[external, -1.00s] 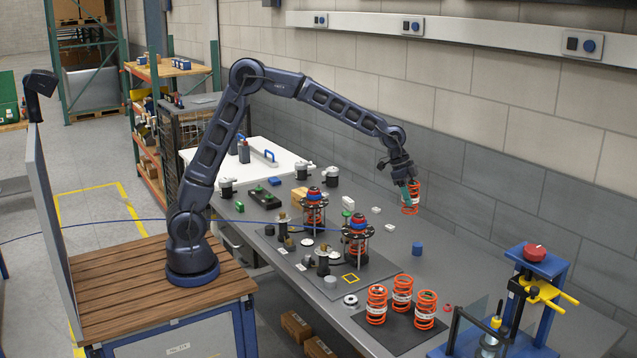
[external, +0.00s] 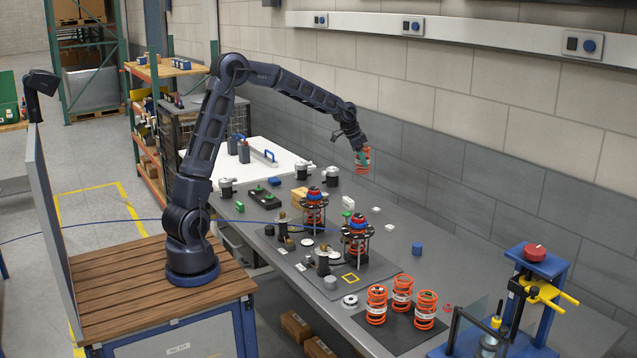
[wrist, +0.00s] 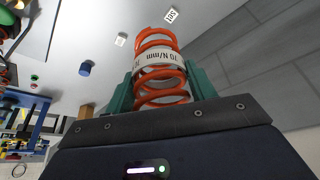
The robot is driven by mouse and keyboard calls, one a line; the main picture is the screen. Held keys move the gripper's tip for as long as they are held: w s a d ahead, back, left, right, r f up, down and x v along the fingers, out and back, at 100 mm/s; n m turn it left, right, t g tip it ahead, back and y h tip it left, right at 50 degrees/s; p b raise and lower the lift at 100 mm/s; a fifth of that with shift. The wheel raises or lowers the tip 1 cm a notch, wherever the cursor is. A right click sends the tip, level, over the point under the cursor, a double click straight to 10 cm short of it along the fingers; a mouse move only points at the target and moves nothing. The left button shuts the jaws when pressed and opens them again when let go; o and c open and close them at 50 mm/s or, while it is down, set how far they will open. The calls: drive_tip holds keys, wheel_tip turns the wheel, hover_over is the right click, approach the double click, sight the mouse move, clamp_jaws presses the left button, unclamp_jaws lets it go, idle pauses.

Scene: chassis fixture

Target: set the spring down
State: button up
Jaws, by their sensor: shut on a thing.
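An orange coil spring (external: 362,160) with a white label band is held in my gripper (external: 358,157), high above the back part of the grey workbench (external: 455,262). In the wrist view the spring (wrist: 160,65) stands between the two green fingers of my gripper (wrist: 160,88), and its band reads "70 N/mm". The fingers are shut on its sides. Three similar orange springs (external: 401,293) stand upright on a dark mat (external: 385,333) at the front right of the bench.
Two black strut assemblies with red and blue tops (external: 357,238) stand mid-bench. A blue cylinder (external: 417,249) and small white blocks (external: 376,210) lie right of them. A blue press (external: 530,290) stands at the right end. The brick wall (external: 480,140) rises behind the bench. Bare bench lies at the back right.

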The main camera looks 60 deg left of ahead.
drive_tip(key=s+a+n+y, duration=0.15)
drive_tip(key=s+a, duration=0.35)
drive_tip(key=a, duration=0.9)
drive_tip(key=s+a+n+t, duration=0.1)
drive_tip(key=s+a+n, duration=0.25)
drive_tip(key=a, duration=1.05)
drive_tip(key=s+a+n+y, duration=0.15)
drive_tip(key=s+a, duration=0.35)
drive_tip(key=a, duration=0.8)
drive_tip(key=shift+h, duration=0.3)
wheel_tip(320, 180, down, 20)
drive_tip(key=shift+s+a+f, duration=0.1)
drive_tip(key=shift+a, duration=0.05)
drive_tip(key=shift+f, duration=0.1)
drive_tip(key=o, duration=1.3)
drive_tip(key=v, duration=1.2)
drive_tip(key=shift+r, duration=0.25)
